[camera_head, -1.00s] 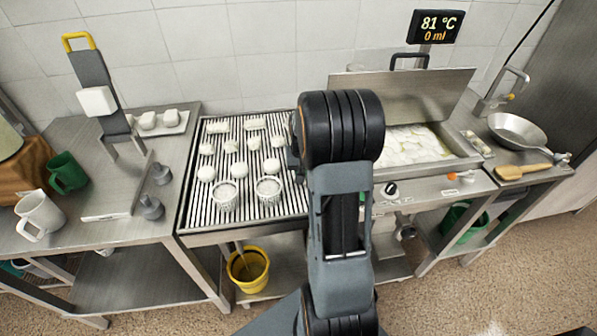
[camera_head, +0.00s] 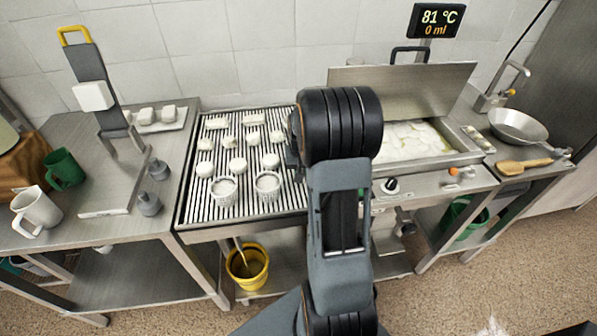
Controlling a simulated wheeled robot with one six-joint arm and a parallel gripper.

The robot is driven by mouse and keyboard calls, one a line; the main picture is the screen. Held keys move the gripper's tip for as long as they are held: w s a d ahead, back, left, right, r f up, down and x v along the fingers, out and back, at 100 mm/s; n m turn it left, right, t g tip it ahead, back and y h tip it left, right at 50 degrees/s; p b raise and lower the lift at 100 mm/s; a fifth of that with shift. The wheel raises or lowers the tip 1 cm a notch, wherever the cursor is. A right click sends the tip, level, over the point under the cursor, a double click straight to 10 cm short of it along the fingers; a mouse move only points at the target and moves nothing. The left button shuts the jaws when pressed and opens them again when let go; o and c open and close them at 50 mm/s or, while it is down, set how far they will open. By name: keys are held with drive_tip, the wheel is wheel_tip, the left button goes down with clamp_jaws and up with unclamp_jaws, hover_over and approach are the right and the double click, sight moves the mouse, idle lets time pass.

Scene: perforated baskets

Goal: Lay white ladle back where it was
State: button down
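I cannot make out a white ladle in this view; it may be hidden behind my arm. My arm stands in the middle of the picture, and its black joint covers the right part of the slatted drain table (camera_head: 200,221). Only a small dark part at the end of my arm shows at the joint's left edge, over the slats. The fingertips are hidden, so I cannot tell whether my gripper is open or shut, or holds anything.
Two white perforated baskets (camera_head: 223,192) (camera_head: 268,187) and several white cheese pieces (camera_head: 237,166) stand on the slats. A yellow bucket (camera_head: 262,268) with a stick in it is below. An open-lidded vat (camera_head: 466,152) is right; mugs (camera_head: 36,209) (camera_head: 66,168) and a press (camera_head: 94,97) are left.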

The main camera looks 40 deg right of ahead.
drive_tip(key=shift+f, duration=0.45)
drive_tip(key=c, duration=0.9)
unclamp_jaws()
drive_tip(key=r, duration=1.4)
drive_tip(key=shift+s+a, duration=0.1)
drive_tip(key=shift+s, duration=0.1)
drive_tip(key=s+a+n+t, duration=0.1)
drive_tip(key=s+a+n, duration=0.1)
drive_tip(key=s+a, duration=0.2)
drive_tip(key=s+a+n+t, duration=0.1)
drive_tip(key=s+a, duration=0.3)
drive_tip(key=a, duration=0.4)
drive_tip(key=s+a+f+n+t, duration=0.1)
drive_tip(key=s+a+n, duration=0.1)
drive_tip(key=s+a, duration=0.3)
drive_tip(key=shift+a+n+p, duration=0.3)
drive_tip(key=shift+a+n, duration=0.1)
drive_tip(key=shift+a, duration=0.7)
drive_tip(key=shift+a+r, duration=0.3)
drive_tip(key=shift+a, duration=0.1)
drive_tip(key=shift+c, duration=0.3)
